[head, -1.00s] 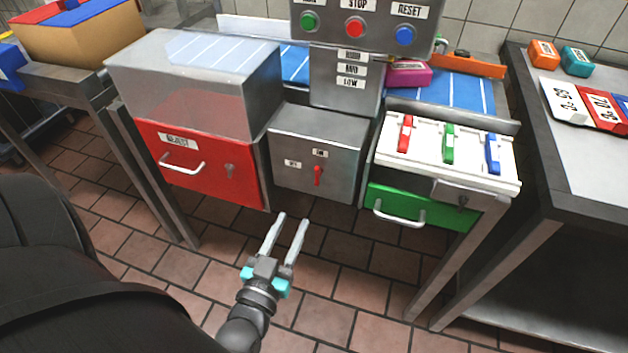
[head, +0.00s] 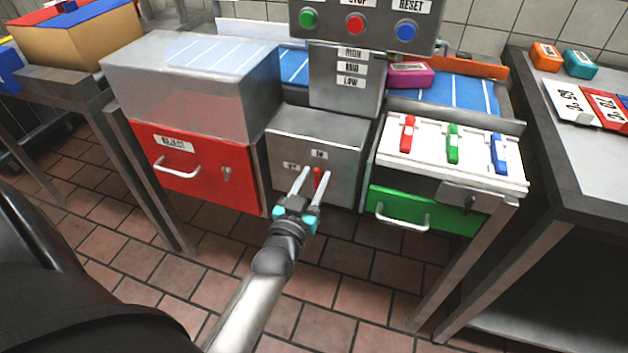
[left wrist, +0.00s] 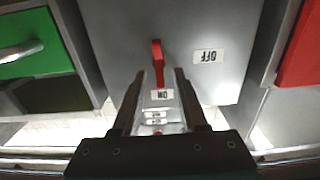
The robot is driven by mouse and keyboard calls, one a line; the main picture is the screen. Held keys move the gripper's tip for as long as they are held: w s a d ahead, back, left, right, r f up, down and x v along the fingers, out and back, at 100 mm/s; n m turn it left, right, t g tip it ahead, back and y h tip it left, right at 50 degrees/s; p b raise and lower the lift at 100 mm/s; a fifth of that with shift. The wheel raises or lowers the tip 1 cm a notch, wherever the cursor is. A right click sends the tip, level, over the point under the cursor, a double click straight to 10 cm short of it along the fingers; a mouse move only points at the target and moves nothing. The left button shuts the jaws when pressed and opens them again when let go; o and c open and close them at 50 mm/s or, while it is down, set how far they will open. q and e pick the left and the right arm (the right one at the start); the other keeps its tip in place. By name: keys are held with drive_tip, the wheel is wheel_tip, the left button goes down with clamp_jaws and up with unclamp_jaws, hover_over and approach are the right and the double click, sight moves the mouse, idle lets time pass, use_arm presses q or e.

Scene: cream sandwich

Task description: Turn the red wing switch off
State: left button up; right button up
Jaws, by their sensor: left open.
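The red wing switch (head: 318,179) is on the front of a grey metal box (head: 345,150), its lever roughly upright. An ON label (head: 319,154) sits above it and an OFF label (head: 291,166) to its left. In the left wrist view, which looks upside down, the red switch (left wrist: 157,60) lies ahead, with the OFF label (left wrist: 208,56) to its right and the ON label (left wrist: 162,95) below. My left gripper (head: 315,174) is open at the box front, its fingers to either side of the switch. Contact cannot be told. My right gripper is not in view.
A red reject drawer (head: 200,165) with a handle is left of the box. A green drawer (head: 425,210) is to the right, under a white panel (head: 455,170) with red, green and blue switches. A control panel (head: 365,22) stands above. The floor in front is clear.

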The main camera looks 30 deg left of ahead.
use_arm(q)
drive_tip(key=shift+w, duration=0.1)
drive_tip(key=shift+c, duration=0.3)
clamp_jaws()
